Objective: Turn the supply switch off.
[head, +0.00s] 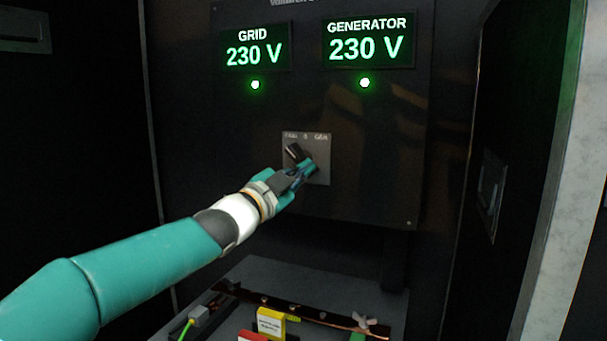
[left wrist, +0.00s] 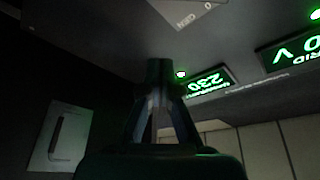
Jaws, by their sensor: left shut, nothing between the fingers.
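The supply switch is a black handle (head: 294,152) on a small grey plate (head: 322,172), with markings that seem to read GRID, 0 and GEN along its top. The handle leans to the upper left, toward the GRID mark. My left gripper (head: 308,168) is shut and empty, in front of the plate just below and right of the handle; I cannot tell whether they touch. In the left wrist view, my shut left gripper (left wrist: 159,66) points up toward the plate (left wrist: 186,12), whose GEN mark shows; the handle is out of sight there. My right gripper is not in view.
The GRID display (head: 254,48) and GENERATOR display (head: 367,42) both read 230 V, each with a lit green lamp below. Below the panel, a grey bench (head: 275,270) carries a yellow tag (head: 271,321) and cable parts. Dark cabinet walls stand at both sides.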

